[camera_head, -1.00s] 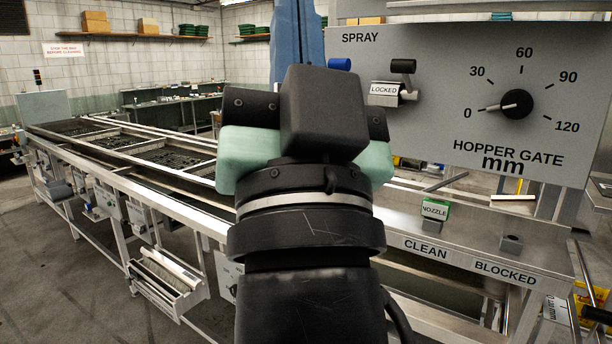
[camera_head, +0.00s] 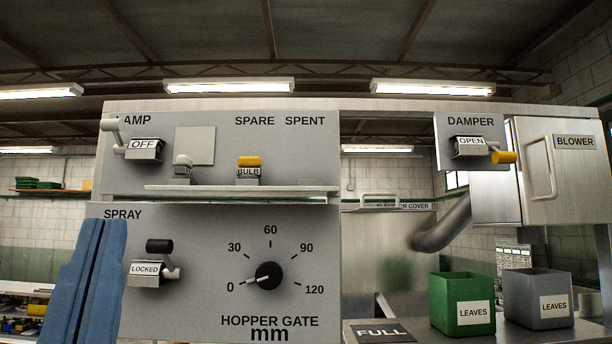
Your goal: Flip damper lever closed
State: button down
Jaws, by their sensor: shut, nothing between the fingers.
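The damper lever (camera_head: 503,157) has a yellow knob and a short pale arm. It sticks out to the right of its switch block, which reads OPEN. The block is on the grey panel (camera_head: 443,160) marked DAMPER, at the upper right. My gripper (camera_head: 107,222) shows as two blue fingers pressed together, pointing up at the lower left. It is shut and empty, in front of the left edge of the SPRAY panel and far left of the damper lever. The rest of my gripper is out of view.
The blower door (camera_head: 560,165) with its handle is right of the lever. A bent duct (camera_head: 445,228) runs below. A green bin (camera_head: 448,290) and a grey bin (camera_head: 538,285) stand at lower right. A lamp lever (camera_head: 110,124) and spray lever (camera_head: 170,273) project at left.

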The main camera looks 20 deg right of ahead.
aim_at(499, 157)
jog(key=z, duration=1.5)
jog(key=i, duration=1.3)
jog(key=l+z, duration=0.05)
